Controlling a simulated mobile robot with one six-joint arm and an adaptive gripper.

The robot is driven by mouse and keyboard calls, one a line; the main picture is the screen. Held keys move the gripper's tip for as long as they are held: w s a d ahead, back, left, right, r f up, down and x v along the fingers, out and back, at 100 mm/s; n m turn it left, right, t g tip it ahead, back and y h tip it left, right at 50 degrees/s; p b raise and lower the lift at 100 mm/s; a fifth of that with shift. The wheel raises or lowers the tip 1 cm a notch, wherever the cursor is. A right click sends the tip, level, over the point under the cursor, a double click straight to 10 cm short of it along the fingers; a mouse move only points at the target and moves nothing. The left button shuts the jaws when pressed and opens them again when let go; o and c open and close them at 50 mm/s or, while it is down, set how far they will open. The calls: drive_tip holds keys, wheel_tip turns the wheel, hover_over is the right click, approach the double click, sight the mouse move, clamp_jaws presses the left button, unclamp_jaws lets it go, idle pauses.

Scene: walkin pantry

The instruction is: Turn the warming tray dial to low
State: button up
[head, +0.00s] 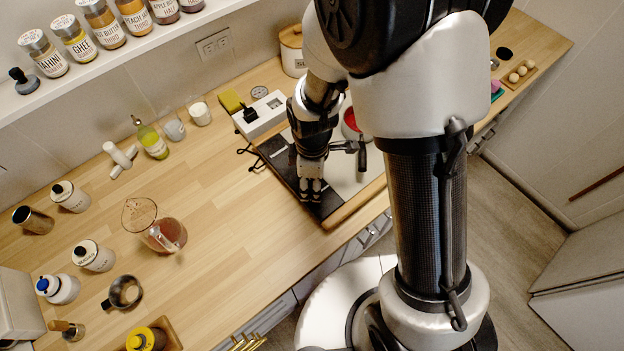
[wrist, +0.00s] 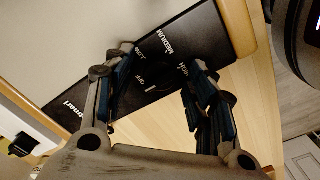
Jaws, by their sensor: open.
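The warming tray (head: 348,186) lies on the wooden counter, with a pale top, a wood edge and a black control panel (head: 325,208). In the wrist view the black panel (wrist: 105,98) carries the labels OFF, LOW, MEDIUM and HIGH around the dial area. My gripper (head: 311,192) points down over the panel. In the wrist view its open fingers (wrist: 160,72) stand on either side of the dial area. I cannot tell whether they touch the dial.
A red-topped pot (head: 350,122) stands behind my gripper on the tray side. A white power strip (head: 262,115) with a black plug is at the back. Bottles, jars and a glass pitcher (head: 165,235) stand to the left.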

drive_tip(key=c, duration=1.1)
drive_tip(key=shift+m, duration=0.3)
drive_tip(key=m, duration=0.9)
drive_tip(key=shift+m, duration=2)
